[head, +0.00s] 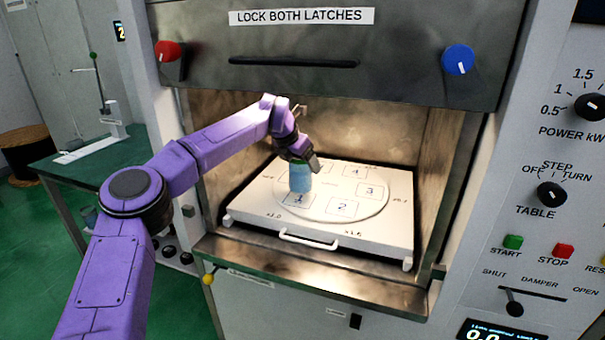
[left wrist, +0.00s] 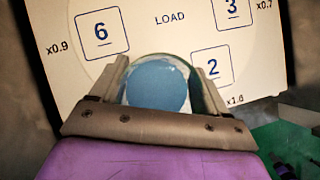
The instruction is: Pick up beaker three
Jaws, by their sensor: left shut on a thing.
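A glass beaker with blue contents (head: 300,180) is at the square marked 1 on the round turntable (head: 362,209) inside the open chamber. It stands upright; I cannot tell whether it touches the plate, and no number shows on it. My left gripper (head: 305,161) reaches in from above and is shut on the beaker. In the left wrist view the beaker (left wrist: 157,84) sits between the two fingertips (left wrist: 155,85). The square marked 3 (head: 371,190) is bare. My right gripper is not in view.
The turntable is set in a white sliding tray (head: 270,226) with a front handle (head: 308,240). Chamber walls close in on both sides, and the raised door (head: 350,62) hangs above. A control panel is at the right, and a green bench (head: 75,168) at the left.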

